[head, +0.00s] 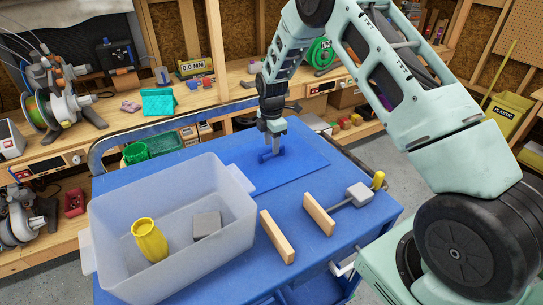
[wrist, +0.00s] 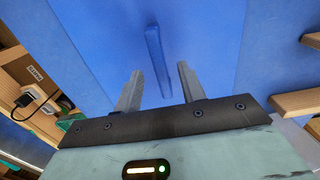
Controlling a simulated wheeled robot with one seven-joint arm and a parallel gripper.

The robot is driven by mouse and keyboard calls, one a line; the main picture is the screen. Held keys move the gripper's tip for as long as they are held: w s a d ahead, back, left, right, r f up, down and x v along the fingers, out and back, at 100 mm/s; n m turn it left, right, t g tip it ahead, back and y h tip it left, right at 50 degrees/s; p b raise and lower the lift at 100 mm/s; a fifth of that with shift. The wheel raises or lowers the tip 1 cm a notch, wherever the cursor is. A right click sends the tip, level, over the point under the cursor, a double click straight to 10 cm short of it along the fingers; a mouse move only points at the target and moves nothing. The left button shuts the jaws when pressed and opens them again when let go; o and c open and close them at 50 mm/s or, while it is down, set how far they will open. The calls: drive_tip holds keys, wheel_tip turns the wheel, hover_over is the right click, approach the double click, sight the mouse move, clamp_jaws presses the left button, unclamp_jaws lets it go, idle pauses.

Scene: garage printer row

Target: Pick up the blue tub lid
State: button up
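The blue tub lid (head: 296,176) lies flat on the blue table, with an upright bar handle (head: 267,156) on top. It also fills the middle of the wrist view (wrist: 200,40), where its handle (wrist: 153,50) runs lengthwise. My gripper (head: 272,140) points down over the handle. In the wrist view my gripper (wrist: 157,80) is open, one finger on each side of the handle's near end, with gaps showing on both sides. Whether the fingertips reach down beside the handle is hard to tell.
A translucent tub (head: 105,230) at the front left holds a yellow ribbed cup (head: 149,240) and a grey block (head: 206,224). Two wooden bars (head: 277,238) and a grey-headed mallet (head: 359,194) lie at the right. A cluttered wooden workbench (head: 220,95) stands behind.

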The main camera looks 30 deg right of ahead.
sight(271, 148)
drive_tip(key=shift+f+p, duration=0.6)
drive_tip(key=shift+f, duration=1.1)
clamp_jaws()
